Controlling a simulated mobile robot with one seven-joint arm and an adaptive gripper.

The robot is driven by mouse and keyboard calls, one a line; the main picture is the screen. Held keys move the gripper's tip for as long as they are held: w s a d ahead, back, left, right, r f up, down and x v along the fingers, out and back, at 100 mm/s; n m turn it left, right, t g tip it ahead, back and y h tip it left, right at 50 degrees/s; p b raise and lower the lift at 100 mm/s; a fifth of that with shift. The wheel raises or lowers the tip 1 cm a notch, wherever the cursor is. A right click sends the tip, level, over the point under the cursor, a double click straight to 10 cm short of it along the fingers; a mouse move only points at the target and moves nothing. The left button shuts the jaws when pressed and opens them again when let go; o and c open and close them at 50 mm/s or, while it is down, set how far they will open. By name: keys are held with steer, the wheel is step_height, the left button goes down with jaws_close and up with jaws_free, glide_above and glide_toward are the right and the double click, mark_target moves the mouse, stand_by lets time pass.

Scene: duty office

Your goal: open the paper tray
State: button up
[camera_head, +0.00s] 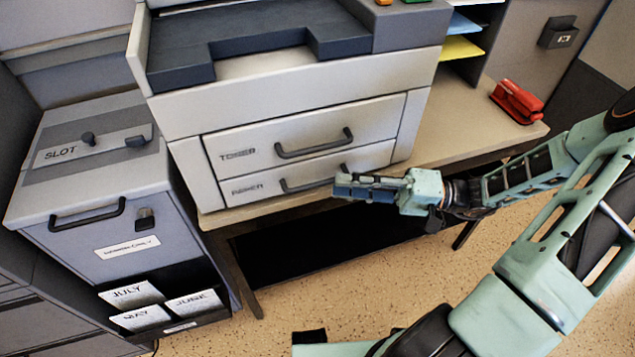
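The paper tray (240,190) is the lower drawer of the pale printer, labelled PAPER, and its front looks flush with the printer body. Its dark bar handle (290,187) is partly hidden behind my gripper. My gripper (338,187) comes in from the right and points left, its tips over the right part of the handle in the picture. I cannot tell whether it touches the handle or whether its fingers are open or shut. Above the tray is the TONER drawer (232,153) with a similar dark handle (314,147), also closed.
The printer stands on a desk (455,125) with a red stapler (517,102) at the right. A grey cabinet (95,215) with a slot top and month cards stands close on the left. Open floor (290,290) lies in front.

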mark_target(317, 184)
steer(key=a, duration=0.6)
steer(key=shift+w+a+r, duration=0.2)
steer(key=shift+w, duration=0.15)
steer(key=shift+c, duration=0.2)
jaws_close()
